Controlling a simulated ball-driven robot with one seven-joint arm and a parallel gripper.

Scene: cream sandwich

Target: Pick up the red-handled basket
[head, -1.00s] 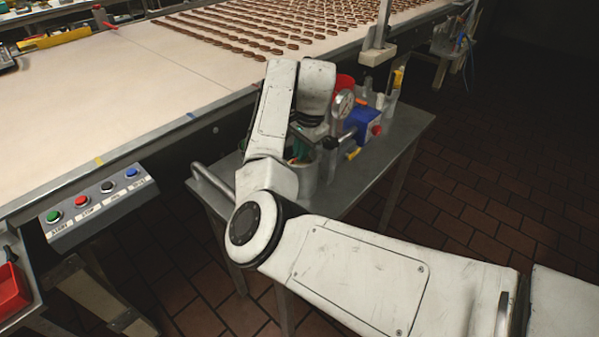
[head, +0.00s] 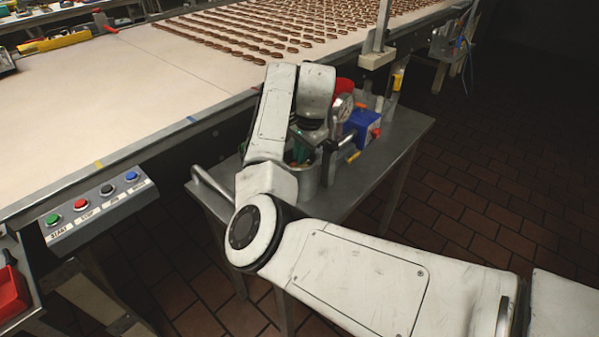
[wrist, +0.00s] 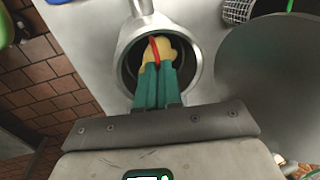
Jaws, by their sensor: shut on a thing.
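In the wrist view, the two teal fingers of my gripper (wrist: 157,72) reach into the mouth of a round metal pot (wrist: 193,88). They are close together on a thin red handle (wrist: 155,46), which crosses a pale yellow mass (wrist: 150,54) inside the pot. The basket's body cannot be made out there. In the head view, the metal pot (head: 309,186) stands on the small metal table, and my arm hides most of the gripper above it.
A mesh basket (wrist: 238,11) with a green handle and a large grey disc (wrist: 275,70) lie to the right in the wrist view. A blue box (head: 364,127) and a gauge (head: 342,106) crowd the metal table (head: 372,178). The conveyor (head: 150,85) runs behind.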

